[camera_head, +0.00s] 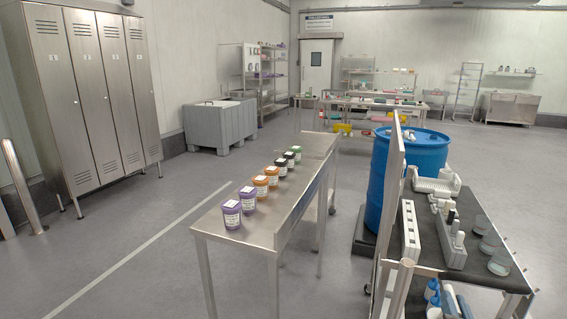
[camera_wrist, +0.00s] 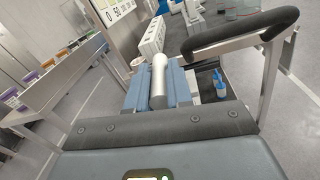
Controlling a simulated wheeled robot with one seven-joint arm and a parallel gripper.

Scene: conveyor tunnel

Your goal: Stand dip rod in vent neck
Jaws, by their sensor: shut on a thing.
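My gripper (camera_wrist: 158,88) is in the wrist view, its blue-grey fingers shut on a pale grey cylinder, which I take to be the dip rod (camera_wrist: 159,75). The rod points away from the wrist, with the cart ahead of it; its far end is rounded or seen end-on. A blue drum (camera_head: 377,185) stands behind the cart in the head view. A small fitting (camera_head: 408,133) shows at its top; I cannot tell whether it is the vent neck.
A cart (camera_head: 472,270) at right carries a white rack (camera_head: 410,230), bottles and glass dishes (camera_head: 499,263). Its black handle (camera_wrist: 240,30) crosses the wrist view close by. A steel table (camera_head: 225,236) holds several lidded jars.

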